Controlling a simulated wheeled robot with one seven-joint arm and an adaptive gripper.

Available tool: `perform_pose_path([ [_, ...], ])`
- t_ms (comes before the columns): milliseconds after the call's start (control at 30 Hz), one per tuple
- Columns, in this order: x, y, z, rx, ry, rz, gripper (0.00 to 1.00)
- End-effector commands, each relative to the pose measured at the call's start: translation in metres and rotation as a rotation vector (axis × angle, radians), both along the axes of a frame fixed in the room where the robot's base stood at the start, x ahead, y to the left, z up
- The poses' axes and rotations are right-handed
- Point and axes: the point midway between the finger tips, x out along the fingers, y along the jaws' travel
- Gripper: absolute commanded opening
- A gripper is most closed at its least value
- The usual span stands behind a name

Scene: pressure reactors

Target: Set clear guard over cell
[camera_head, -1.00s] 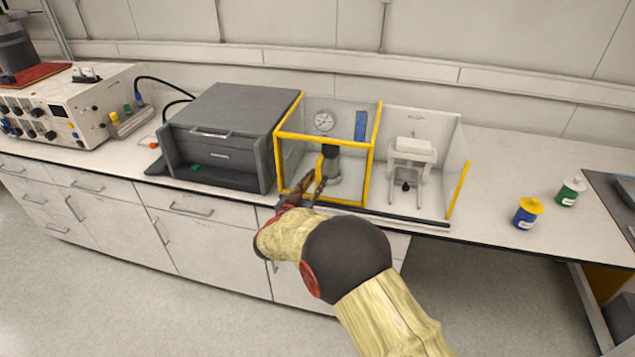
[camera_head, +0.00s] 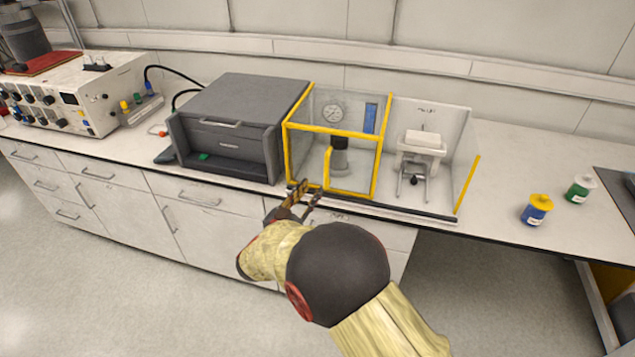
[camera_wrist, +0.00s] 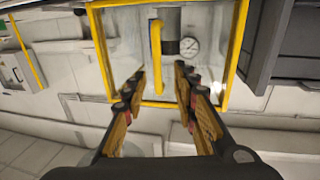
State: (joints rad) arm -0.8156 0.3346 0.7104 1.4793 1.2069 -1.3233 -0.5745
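The clear guard (camera_head: 376,165) is a see-through box front with yellow edges, standing at the left bay of the bench enclosure. It has an upright yellow handle bar (camera_head: 327,167), which also shows in the wrist view (camera_wrist: 155,55). Behind the clear panel stands the cell (camera_head: 340,160), a grey cylinder with a dark top; it shows in the wrist view too (camera_wrist: 171,30). My gripper (camera_head: 312,187) is in front of the guard, low at the bench edge. Its fingers (camera_wrist: 158,78) are apart, with nothing between them, pointing toward the handle without holding it.
A round gauge (camera_head: 334,113) is behind the guard. A grey cabinet (camera_head: 235,125) stands close on the left. The right bay holds a white device (camera_head: 420,145). A blue-and-yellow jar (camera_head: 537,210) and a green-and-white jar (camera_head: 580,188) stand further right.

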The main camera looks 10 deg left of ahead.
Motion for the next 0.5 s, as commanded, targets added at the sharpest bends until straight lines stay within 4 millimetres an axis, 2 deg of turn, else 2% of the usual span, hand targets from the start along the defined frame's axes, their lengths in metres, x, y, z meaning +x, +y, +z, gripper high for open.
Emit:
perform_pose_path([
  [200,-0.019,0.007,0.000,0.000,0.000,0.001,0.28],
  [500,-0.021,0.007,0.000,0.001,0.000,0.000,0.28],
])
